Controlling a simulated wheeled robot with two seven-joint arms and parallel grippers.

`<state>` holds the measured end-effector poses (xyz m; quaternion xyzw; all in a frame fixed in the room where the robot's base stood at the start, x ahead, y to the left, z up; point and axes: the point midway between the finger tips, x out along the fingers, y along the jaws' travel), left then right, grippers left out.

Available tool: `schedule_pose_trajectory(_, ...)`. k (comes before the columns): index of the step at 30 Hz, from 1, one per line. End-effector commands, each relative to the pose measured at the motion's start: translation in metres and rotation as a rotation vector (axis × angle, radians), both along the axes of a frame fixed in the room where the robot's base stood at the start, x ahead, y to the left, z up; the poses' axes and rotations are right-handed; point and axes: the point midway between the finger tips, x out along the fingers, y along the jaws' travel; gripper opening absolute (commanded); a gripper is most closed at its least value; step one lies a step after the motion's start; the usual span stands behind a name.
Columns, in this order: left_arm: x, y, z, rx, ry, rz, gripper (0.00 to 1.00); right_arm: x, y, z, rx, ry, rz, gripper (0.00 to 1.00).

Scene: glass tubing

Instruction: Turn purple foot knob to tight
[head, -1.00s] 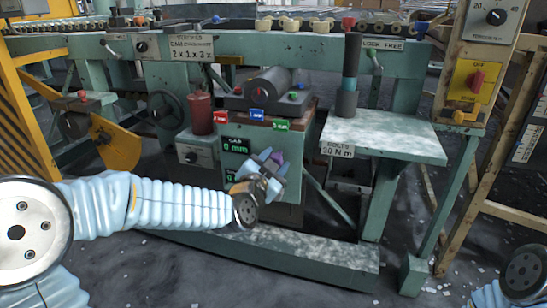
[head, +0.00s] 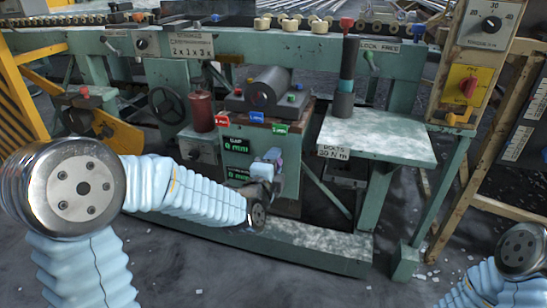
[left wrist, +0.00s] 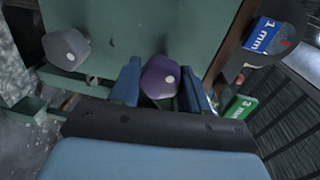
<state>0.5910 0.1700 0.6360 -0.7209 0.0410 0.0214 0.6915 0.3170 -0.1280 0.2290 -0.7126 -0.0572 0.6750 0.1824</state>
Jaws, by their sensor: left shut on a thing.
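The purple foot knob (left wrist: 160,77) with a white dot on its face shows in the left wrist view, on the green face of the stand. My left gripper (left wrist: 159,88) has its two blue fingers on either side of it, shut on it. In the head view my left gripper (head: 268,166) is low at the front of the green stand (head: 287,170), and the knob is mostly hidden behind the fingers. A grey knob (left wrist: 67,48) with a white dot sits apart to the left in the left wrist view. My right gripper is not in view.
Above the knob are green readouts (head: 237,146) and blue, red and green tags, the blue one (head: 257,117) in the middle. A small side table (head: 385,135) stands to the right. A low green beam (head: 300,244) runs along the floor in front.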

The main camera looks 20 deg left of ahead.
Motion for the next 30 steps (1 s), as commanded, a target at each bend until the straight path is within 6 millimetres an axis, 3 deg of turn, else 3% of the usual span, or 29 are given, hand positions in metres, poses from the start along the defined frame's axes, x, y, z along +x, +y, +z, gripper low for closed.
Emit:
schedule_pose_trajectory(18,-0.001,-0.002,-0.001,0.567,-0.014,-0.007,0.16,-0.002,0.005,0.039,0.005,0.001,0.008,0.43)
schedule_pose_trajectory(30,-0.001,-0.002,-0.003,0.792,-0.022,-0.006,0.16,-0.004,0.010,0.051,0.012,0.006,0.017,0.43)
